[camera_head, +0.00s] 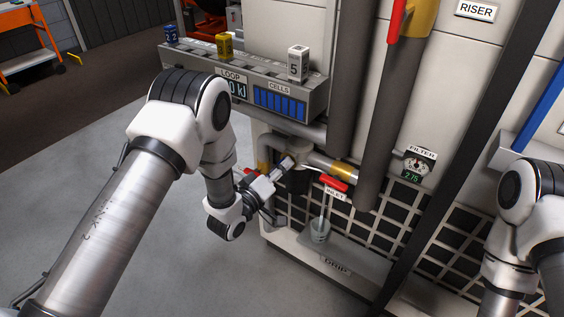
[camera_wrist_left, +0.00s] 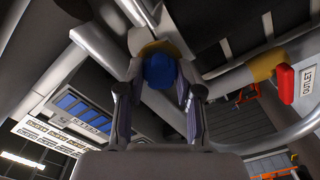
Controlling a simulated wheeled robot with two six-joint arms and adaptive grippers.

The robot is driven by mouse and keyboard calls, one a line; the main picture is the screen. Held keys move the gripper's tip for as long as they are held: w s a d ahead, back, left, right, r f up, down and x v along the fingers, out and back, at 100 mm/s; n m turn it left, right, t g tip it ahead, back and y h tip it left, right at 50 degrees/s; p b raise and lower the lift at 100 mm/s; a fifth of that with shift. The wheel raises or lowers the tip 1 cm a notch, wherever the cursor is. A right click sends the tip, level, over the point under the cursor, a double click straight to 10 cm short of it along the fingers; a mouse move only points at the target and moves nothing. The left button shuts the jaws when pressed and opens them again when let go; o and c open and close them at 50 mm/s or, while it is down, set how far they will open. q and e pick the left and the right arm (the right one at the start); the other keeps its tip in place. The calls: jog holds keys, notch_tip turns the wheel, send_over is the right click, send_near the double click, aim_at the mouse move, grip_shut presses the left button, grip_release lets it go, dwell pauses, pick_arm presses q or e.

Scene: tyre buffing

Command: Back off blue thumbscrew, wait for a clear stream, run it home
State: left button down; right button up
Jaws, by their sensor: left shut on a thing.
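The blue thumbscrew (camera_wrist_left: 160,70) sits on a brass-coloured fitting in the left wrist view. The fingers of my left gripper (camera_wrist_left: 160,92) are on both sides of it, shut on it. In the head view my left gripper (camera_head: 281,172) reaches the pipework below the LOOP panel, and the thumbscrew is hidden there. A thin pale line (camera_head: 322,207) runs down to a small grey cup (camera_head: 320,231) on the DRIP ledge (camera_head: 345,254); I cannot tell whether it is tube or liquid, or its clarity. My right arm shows at the right edge, its gripper out of frame.
A red INLET handle (camera_head: 334,183) is close right of my left gripper. A red OUTLET handle (camera_wrist_left: 285,84) shows in the wrist view. The FILTER gauge (camera_head: 417,166) is on the panel to the right. Grey vertical pipes stand close behind. The floor at left is clear.

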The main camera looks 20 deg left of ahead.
pick_arm(q)
jog(key=c, duration=0.9)
grip_release()
jog(key=shift+s, duration=0.1)
jog(key=p+v, duration=0.1)
jog(key=v, duration=0.4)
jog(key=shift+s+a, duration=0.2)
jog(key=shift+s, duration=0.15)
